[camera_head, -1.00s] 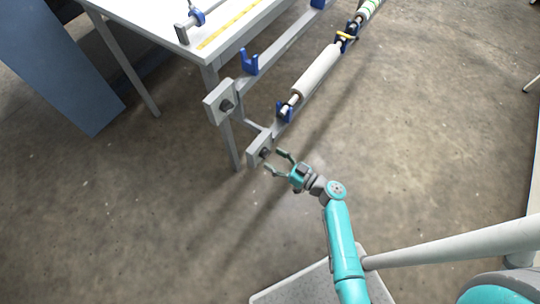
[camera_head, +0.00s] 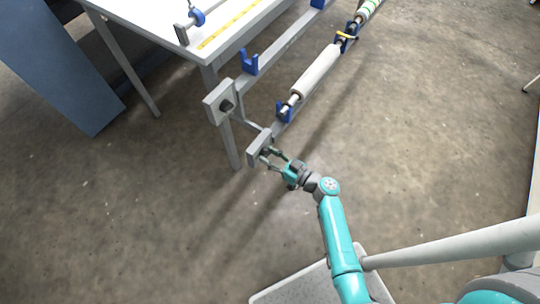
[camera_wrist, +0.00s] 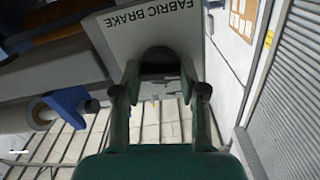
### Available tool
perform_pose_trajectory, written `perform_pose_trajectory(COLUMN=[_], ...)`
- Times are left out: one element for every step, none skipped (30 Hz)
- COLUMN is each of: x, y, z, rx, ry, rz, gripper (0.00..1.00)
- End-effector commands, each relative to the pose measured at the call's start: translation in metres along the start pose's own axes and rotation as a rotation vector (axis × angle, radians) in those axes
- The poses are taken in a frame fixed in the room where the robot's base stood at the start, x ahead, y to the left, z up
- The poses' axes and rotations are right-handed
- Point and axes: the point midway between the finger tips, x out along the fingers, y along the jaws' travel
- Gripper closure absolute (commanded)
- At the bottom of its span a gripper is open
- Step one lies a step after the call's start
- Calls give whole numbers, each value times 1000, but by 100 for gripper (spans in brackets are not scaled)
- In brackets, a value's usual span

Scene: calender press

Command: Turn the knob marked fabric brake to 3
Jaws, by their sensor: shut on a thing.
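The fabric brake plate (camera_wrist: 130,30) is a pale panel marked FABRIC BRAKE, upside down in the wrist view. In the head view its box (camera_head: 257,146) sits low at the end of the lower rail. The dark round knob (camera_wrist: 160,60) is on the plate, between my fingertips. My gripper (camera_head: 269,160) reaches the front of the box. In the wrist view its two fingers (camera_wrist: 160,92) are closed on the knob's sides. The knob's scale and pointer cannot be read.
A second box with a dark knob (camera_head: 226,105) is on the frame above left. A pale roller (camera_head: 316,73) lies in blue brackets on the lower rail. The white table (camera_head: 225,50) stands behind.

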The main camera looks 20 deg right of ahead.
Motion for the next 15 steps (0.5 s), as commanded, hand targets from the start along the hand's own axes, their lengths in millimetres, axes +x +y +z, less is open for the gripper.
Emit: perform_pose_trajectory(x=[0,0,0,0,0,0,0,0,0,0,0,0,0,0,0], y=[0,0,0,0,0,0,0,0,0,0,0,0,0,0,0], z=[0,0,0,0,0,0,0,0,0,0,0,0,0,0,0], rx=[5,9,17,25,35,50,63,79,102,121,142,172,196,221,257], ry=[0,0,0,0,0,0,0,0,0,0,0,0,0,0,0], rz=[0,0,0,0,0,0,0,0,0,0,0,0,0,0,0], gripper=[93,93,93,93,93,93,93,93,93,93,93,93,93,93,93])
